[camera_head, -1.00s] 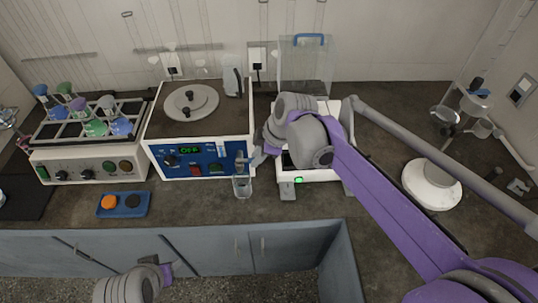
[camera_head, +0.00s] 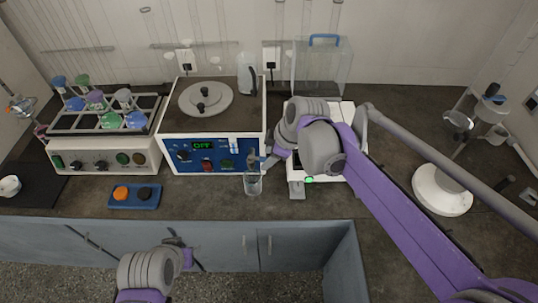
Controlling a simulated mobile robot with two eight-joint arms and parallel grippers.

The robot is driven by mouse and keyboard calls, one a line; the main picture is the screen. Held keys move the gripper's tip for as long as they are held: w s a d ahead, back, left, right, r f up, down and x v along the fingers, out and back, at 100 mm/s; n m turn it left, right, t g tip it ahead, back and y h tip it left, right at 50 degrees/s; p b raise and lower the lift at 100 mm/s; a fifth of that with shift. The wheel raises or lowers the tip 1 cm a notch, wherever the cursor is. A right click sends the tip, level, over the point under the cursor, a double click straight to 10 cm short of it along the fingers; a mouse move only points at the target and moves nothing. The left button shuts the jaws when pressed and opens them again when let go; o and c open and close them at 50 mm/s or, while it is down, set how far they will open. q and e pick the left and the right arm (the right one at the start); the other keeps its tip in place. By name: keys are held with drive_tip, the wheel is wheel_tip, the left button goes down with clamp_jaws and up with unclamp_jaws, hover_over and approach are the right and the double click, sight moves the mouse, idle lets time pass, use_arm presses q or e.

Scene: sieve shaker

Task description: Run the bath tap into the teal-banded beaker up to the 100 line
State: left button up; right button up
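The bath (camera_head: 180,128) is a white box with a blue front panel and a green display that reads OFF. A small clear beaker (camera_head: 253,186) stands in front of the panel's right end, below the tap area; its teal band and lines are too small to make out. My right gripper (camera_head: 264,163) is just above the beaker at the bath's front right corner, partly covering the tap. Whether it is open or shut cannot be told. My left gripper (camera_head: 187,254) is low in front of the bench, away from everything; its finger gap is unclear.
A rack of coloured flasks (camera_head: 105,150) stands left of the bath. A blue tray with orange and black discs (camera_head: 135,196) lies in front. A white balance (camera_head: 297,181) is partly behind my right arm. A round white stand base (camera_head: 441,190) is at right.

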use_arm(q)
drive_tip(key=shift+w+r+p, duration=0.15)
drive_tip(key=shift+r+p, duration=0.2)
drive_tip(key=shift+r, duration=0.1)
use_arm(e)
drive_tip(key=v, duration=1.1)
use_arm(q)
drive_tip(key=shift+f, duration=0.1)
use_arm(e)
drive_tip(key=shift+f, duration=0.1)
idle(3.1)
